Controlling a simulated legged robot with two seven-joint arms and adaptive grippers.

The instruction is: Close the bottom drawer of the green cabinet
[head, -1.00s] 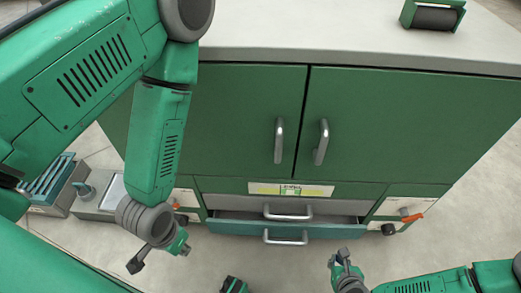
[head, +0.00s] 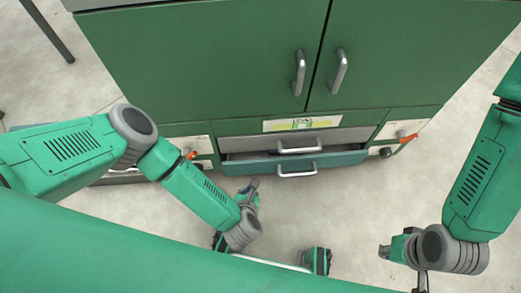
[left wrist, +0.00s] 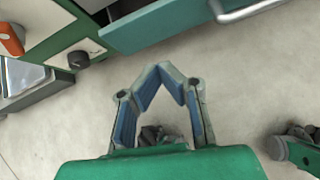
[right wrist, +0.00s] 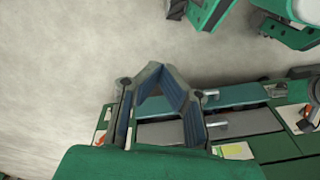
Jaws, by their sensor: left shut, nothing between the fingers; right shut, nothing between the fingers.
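The green cabinet (head: 210,60) stands ahead with its bottom drawer (head: 340,159) pulled out. Its teal front sticks out past the grey drawer above, and a gap shows behind it. The bottom drawer has a bar handle (head: 297,169). My left gripper (head: 253,186) is shut and empty, just in front of the drawer's left end, apart from it. In the left wrist view, the drawer front (left wrist: 165,25) lies beyond the shut fingers (left wrist: 172,68). My right gripper (head: 387,251) is low on the right, away from the drawer. The right wrist view shows its fingers shut and empty (right wrist: 160,70).
The grey drawer (head: 345,138) above looks shut. Side panels with orange switches (head: 408,138) and black knobs (head: 386,152) flank the drawers. The upper doors with handles (head: 338,70) are closed. Open floor (head: 320,215) lies in front.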

